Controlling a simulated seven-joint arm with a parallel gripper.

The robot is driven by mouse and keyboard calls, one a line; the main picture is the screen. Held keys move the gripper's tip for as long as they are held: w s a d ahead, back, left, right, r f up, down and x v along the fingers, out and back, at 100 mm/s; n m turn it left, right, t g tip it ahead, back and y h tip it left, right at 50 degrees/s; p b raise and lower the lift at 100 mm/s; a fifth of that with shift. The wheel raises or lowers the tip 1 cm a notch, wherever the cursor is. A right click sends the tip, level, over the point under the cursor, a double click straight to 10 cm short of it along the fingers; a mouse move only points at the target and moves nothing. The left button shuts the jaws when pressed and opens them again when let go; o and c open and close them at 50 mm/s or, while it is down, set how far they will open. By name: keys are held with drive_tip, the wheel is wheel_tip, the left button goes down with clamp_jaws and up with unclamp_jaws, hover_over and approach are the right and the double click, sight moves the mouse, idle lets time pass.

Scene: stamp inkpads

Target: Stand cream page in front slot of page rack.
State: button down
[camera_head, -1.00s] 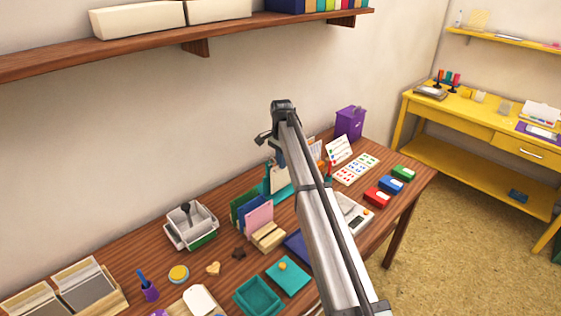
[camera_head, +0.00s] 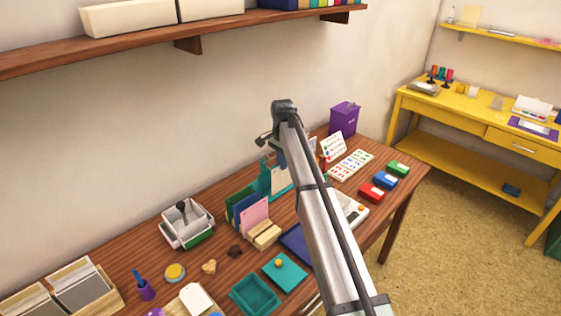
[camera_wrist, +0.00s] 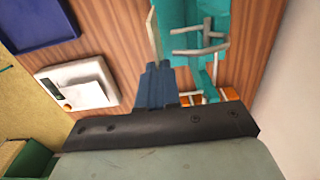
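A cream page (camera_head: 279,179) stands upright at a teal stand (camera_head: 264,182) in the middle of the table, partly behind my arm. In the wrist view, the page (camera_wrist: 153,34) shows nearly edge-on beside the teal stand (camera_wrist: 178,14). My gripper's bluish fingers (camera_wrist: 158,82) are close together at its lower end; whether they grip it cannot be told. In the head view, my arm hides much of the gripper. A wooden slotted block (camera_head: 264,236) stands in front of upright green, navy and pink sheets (camera_head: 254,214). I cannot tell which holder is the page rack.
Grey bars (camera_wrist: 200,42) stick out near the teal stand. Red, blue and green pads (camera_head: 378,191) lie to the right; a purple bin (camera_head: 343,119) stands behind. The wall closes off the back.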

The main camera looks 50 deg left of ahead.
drive_tip(key=shift+d, duration=0.35)
drive_tip(key=shift+r, duration=2.5)
